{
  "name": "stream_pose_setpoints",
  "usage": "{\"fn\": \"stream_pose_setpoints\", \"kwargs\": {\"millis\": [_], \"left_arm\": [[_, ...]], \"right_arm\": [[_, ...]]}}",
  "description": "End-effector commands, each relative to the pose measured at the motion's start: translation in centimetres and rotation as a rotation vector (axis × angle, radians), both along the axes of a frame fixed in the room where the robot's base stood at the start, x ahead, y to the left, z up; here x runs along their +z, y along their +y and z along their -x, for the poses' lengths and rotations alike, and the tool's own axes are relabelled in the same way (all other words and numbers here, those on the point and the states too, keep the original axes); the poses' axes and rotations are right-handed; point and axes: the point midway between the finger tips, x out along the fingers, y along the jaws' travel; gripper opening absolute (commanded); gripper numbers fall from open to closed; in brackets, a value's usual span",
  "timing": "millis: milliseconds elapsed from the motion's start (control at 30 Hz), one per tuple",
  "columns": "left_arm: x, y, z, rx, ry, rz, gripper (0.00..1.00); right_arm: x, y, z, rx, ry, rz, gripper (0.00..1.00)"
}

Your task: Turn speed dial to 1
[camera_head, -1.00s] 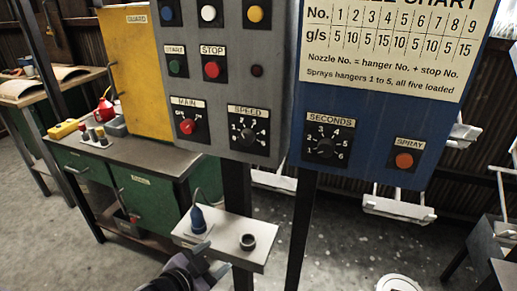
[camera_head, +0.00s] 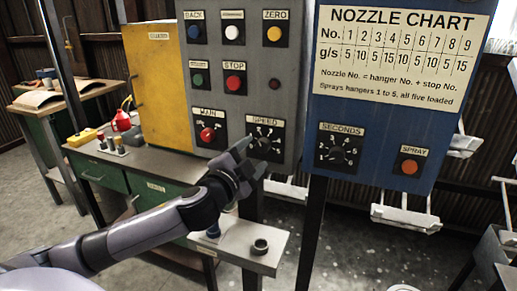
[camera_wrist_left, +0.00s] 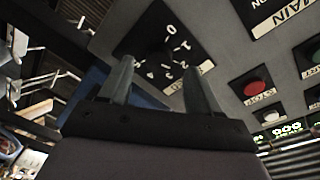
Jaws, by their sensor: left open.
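The speed dial (camera_head: 264,142) is a black knob on a black plate, low on the right of the grey panel. Its lower left is partly covered by my gripper in the head view. The wrist view shows the dial (camera_wrist_left: 158,57) beyond and between my fingertips, with white numbers around it. My left gripper (camera_head: 248,158) is open and empty, close in front of the dial; it also shows in the wrist view (camera_wrist_left: 157,66). I cannot tell whether the fingers touch the knob, nor which number it points to. My right gripper is not in view.
The red main switch (camera_head: 207,134) sits left of the dial, and the red stop button (camera_head: 234,82) is above. The blue panel (camera_head: 375,170) with the seconds dial (camera_head: 338,153) and orange spray button (camera_head: 409,166) stands to the right. A small shelf (camera_head: 262,262) is below.

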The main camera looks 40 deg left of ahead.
Motion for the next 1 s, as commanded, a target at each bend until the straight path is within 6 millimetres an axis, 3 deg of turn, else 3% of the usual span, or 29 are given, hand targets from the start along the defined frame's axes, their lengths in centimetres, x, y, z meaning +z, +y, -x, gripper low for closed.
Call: {"fn": "stream_pose_setpoints", "kwargs": {"millis": [300, 667, 833, 867, 1000], "left_arm": [[0.0, 0.4, -2.9, 0.0, 0.001, 0.001, 0.62], [-0.1, 0.4, -3.2, -0.001, 0.002, 0.0, 0.62], [-0.1, 0.4, -3.2, -0.001, 0.002, 0.0, 0.1], [-0.1, 0.4, -3.2, -0.001, 0.002, 0.001, 0.06], [-0.1, 0.4, -3.2, -0.001, 0.001, 0.003, 0.06]], "right_arm": [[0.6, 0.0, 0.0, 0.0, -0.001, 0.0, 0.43], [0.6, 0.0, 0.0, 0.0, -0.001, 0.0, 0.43], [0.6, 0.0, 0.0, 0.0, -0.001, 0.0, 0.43], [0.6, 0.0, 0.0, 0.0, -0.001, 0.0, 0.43], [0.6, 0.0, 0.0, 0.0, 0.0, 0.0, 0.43]]}}
